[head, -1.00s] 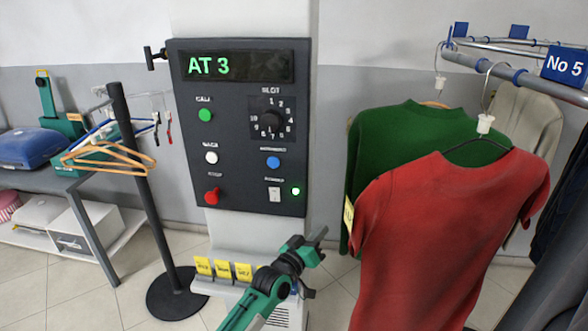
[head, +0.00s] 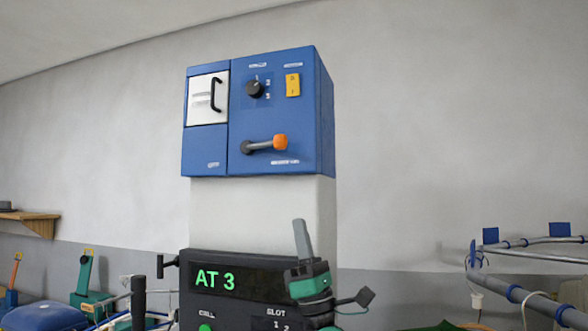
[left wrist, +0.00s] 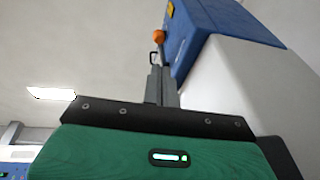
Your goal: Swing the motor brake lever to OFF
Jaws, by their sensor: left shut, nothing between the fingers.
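The motor brake lever (head: 264,145) is on the lower front of a blue control box (head: 210,152) high on a white column. It has a dark pivot and a grey arm lying nearly level, with an orange knob at its right end. The knob (left wrist: 158,36) also shows in the left wrist view, beyond my fingers. My left gripper (head: 300,240) is shut and empty, pointing up below the box, in front of the column and apart from the lever. The gripper also shows in the left wrist view (left wrist: 161,84). The lever's label is too small to read. My right gripper is out of view.
The box also has a white door (head: 206,98) with a black handle, a black rotary knob (head: 255,88) and a yellow switch (head: 293,85). A dark panel (head: 240,278) reading AT 3 is below. A garment rail (head: 530,293) stands at right. The wall beside the box is clear.

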